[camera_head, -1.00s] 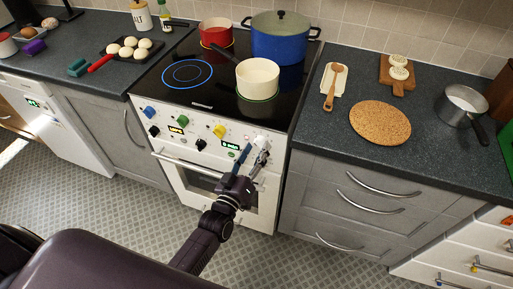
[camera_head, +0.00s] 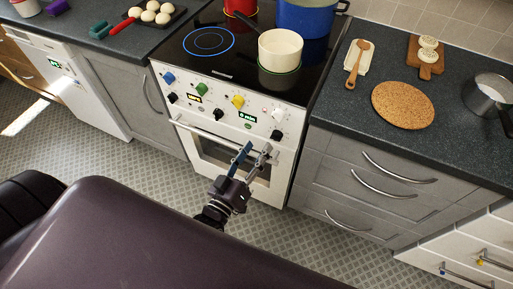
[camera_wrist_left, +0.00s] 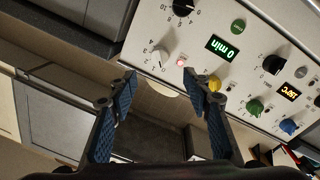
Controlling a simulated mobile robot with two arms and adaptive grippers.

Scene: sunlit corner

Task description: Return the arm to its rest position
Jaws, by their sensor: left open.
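My left gripper (camera_head: 252,154) is open and empty, in front of the oven door of the white stove (camera_head: 287,150). Its two blue-padded fingers point up toward the control panel, apart from the knobs. My right gripper is not in view.
A cream pot (camera_head: 280,48) stands on the cooktop beside a blue pot (camera_head: 308,20). A cork mat (camera_head: 403,104) and a wooden spoon (camera_head: 357,65) lie on the right counter. Drawer handles (camera_head: 400,172) stick out at right. The tiled floor (camera_head: 130,165) is clear.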

